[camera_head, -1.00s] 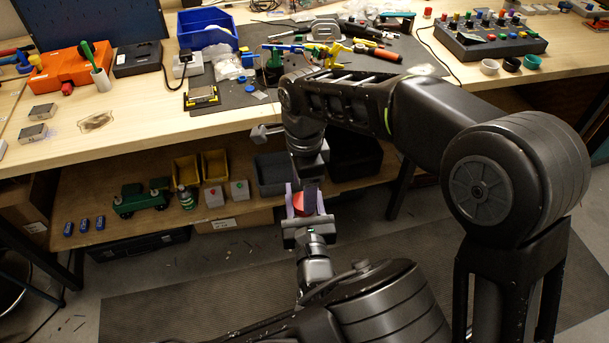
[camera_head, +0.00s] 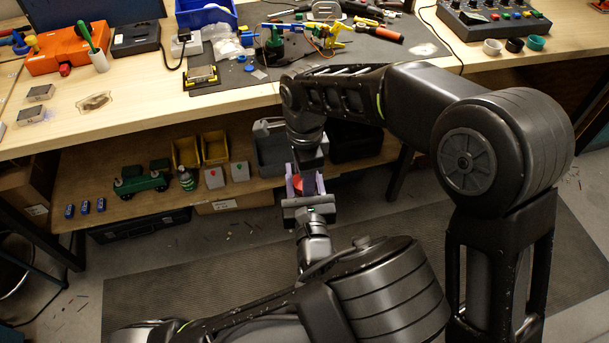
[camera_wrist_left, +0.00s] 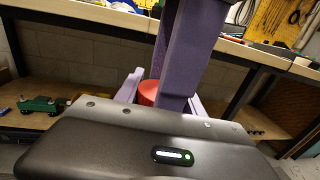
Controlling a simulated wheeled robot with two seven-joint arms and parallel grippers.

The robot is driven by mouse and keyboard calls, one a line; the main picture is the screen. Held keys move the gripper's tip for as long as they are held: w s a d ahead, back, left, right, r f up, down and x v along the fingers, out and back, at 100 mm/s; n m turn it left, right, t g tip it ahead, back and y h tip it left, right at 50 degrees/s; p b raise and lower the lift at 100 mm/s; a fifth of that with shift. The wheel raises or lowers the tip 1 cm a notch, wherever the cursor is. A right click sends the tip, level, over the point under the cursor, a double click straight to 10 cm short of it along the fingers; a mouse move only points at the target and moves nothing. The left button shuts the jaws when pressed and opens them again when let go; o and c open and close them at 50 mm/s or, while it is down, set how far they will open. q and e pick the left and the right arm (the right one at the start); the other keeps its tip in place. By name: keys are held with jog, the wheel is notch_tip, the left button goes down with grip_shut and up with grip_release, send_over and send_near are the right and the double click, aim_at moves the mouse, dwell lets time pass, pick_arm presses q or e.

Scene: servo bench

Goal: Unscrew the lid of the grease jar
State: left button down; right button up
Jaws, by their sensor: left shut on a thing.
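A red round part of the grease jar (camera_head: 297,184) shows between the pale purple fingers of my left gripper (camera_head: 304,186), which is shut on it. It also shows in the left wrist view as a short red cylinder (camera_wrist_left: 149,92); I cannot tell how much of it is lid. My right arm reaches over from the right, and its gripper (camera_head: 309,176) points down at the jar from above. A dark purple finger (camera_wrist_left: 187,55) stands in front of the red part in the left wrist view. The right gripper's jaws overlap the jar and the left fingers, so their opening is hidden.
The workbench (camera_head: 110,125) spans the back, with a dark mat (camera_head: 375,50) holding tools and parts. Below, a shelf carries a green toy vehicle (camera_head: 140,183), yellow bins (camera_head: 186,152) and a grey bin (camera_head: 272,150) close behind my grippers. The floor mat (camera_head: 200,285) is clear.

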grip_shut()
jog(key=o, duration=0.8)
grip_release()
jog(key=shift+r, duration=2.25)
